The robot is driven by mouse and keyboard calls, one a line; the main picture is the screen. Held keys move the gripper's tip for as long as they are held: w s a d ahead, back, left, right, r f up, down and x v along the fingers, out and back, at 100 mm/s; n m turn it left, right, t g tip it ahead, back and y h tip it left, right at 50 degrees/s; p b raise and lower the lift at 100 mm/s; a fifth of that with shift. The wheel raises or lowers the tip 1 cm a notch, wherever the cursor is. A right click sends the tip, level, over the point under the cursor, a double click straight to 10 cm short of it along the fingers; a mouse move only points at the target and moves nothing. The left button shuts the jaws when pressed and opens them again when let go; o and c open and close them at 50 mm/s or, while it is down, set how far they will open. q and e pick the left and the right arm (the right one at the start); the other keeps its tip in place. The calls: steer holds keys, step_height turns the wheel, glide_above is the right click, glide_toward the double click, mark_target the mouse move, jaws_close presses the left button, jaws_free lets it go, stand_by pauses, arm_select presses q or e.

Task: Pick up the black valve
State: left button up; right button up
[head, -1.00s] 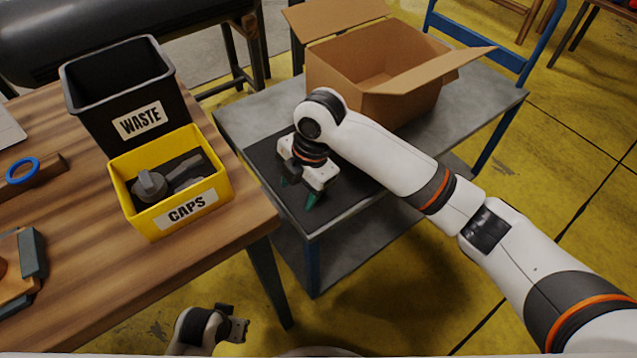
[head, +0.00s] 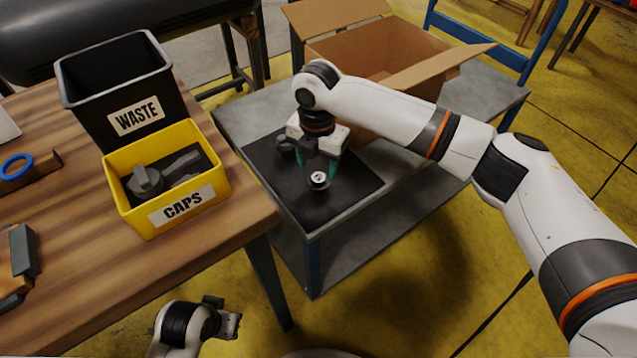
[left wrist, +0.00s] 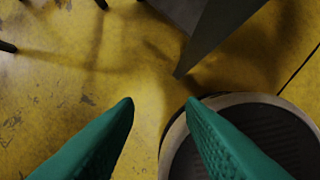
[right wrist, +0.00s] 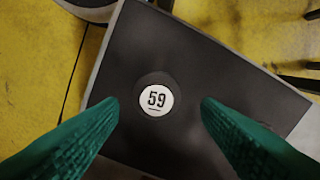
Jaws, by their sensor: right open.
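A round black valve (head: 318,188) with a white label stands on the black mat (head: 345,190) on the grey cart. In the right wrist view the valve's rim (right wrist: 155,75) surrounds a label reading 59. My right gripper (head: 318,164) is open just above and behind the valve in the head view. In the right wrist view its green fingers (right wrist: 160,102) are apart on either side of the valve, touching nothing. A second dark piece (head: 285,146) lies on the mat left of this gripper. My left gripper (left wrist: 160,102) is open and empty over the floor.
An open cardboard box (head: 400,70) stands at the back of the cart (head: 440,125). On the wooden table (head: 90,270) at left are the yellow CAPS bin (head: 215,188), holding grey and dark parts, and the black WASTE bin (head: 100,100). The mat's front part is clear.

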mark_target(318, 178)
step_height(318, 178, down, 4)
steer(key=shift+s+d+r+b, duration=0.1)
steer(key=shift+s+d+b, duration=0.05)
steer(key=shift+b, duration=0.35)
steer(key=shift+f, duration=0.5)
arm_select(q)
steer(key=v, duration=0.4)
steer(key=shift+w+r, duration=0.1)
steer(key=shift+r, duration=0.25)
arm_select(e)
steer(key=shift+c, duration=0.6)
steer(key=c, duration=0.7)
steer(key=shift+o, duration=0.2)
